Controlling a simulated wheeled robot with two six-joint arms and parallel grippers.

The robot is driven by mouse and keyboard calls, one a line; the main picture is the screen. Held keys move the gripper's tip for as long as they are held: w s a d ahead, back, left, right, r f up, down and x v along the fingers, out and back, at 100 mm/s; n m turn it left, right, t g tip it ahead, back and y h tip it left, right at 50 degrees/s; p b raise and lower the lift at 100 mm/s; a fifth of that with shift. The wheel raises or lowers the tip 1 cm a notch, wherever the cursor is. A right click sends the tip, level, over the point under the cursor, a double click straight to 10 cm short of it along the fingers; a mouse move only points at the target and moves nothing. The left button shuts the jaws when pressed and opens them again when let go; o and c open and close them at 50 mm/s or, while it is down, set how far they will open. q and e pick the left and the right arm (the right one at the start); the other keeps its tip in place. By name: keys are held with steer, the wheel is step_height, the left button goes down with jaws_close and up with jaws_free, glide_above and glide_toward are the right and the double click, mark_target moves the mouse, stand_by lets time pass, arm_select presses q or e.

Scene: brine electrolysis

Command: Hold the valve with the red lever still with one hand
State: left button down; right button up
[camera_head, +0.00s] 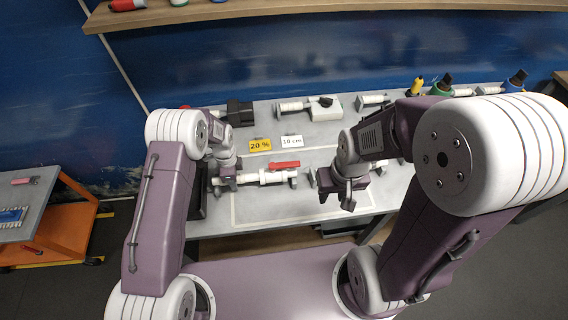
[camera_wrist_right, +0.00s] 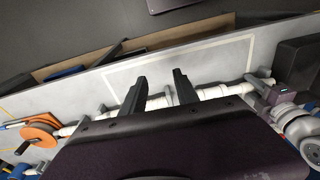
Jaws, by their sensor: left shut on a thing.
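The valve with the red lever (camera_head: 264,177) is a white pipe piece lying level above the grey table, its red lever (camera_head: 285,164) on top towards the right. Its white pipe also shows in the right wrist view (camera_wrist_right: 224,90); the lever is not visible there. My left gripper (camera_head: 224,184) is shut on the valve's left end; it also shows at the right of the right wrist view (camera_wrist_right: 270,92). My right gripper (camera_head: 348,199) is to the right of the valve, pointing down.
A yellow "20 %" card (camera_head: 260,145) and a white "10 cm" card (camera_head: 292,141) stand behind the valve. White fittings (camera_head: 326,106) and coloured-topped items line the table's back. An orange wheel (camera_wrist_right: 40,131) shows in the right wrist view. The table's front strip (camera_head: 275,207) is clear.

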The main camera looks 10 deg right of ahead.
steer(key=shift+o, duration=0.8)
step_height(320, 180, up, 6)
steer(key=m+y, duration=0.4)
steer(key=m, duration=1.3)
glide_above(292, 163)
steer(key=s+d, duration=0.3)
steer(key=w+f, duration=0.2)
steer(key=w, duration=0.1)
steer(key=shift+m+g, duration=0.5)
steer(key=shift+g, duration=0.1)
steer(key=d+x, duration=0.1)
steer(key=x, duration=0.8)
steer(key=d+f+x, duration=0.1)
steer(key=x, duration=0.3)
steer(key=shift+d+f, duration=0.25)
steer(key=shift+d, duration=0.05)
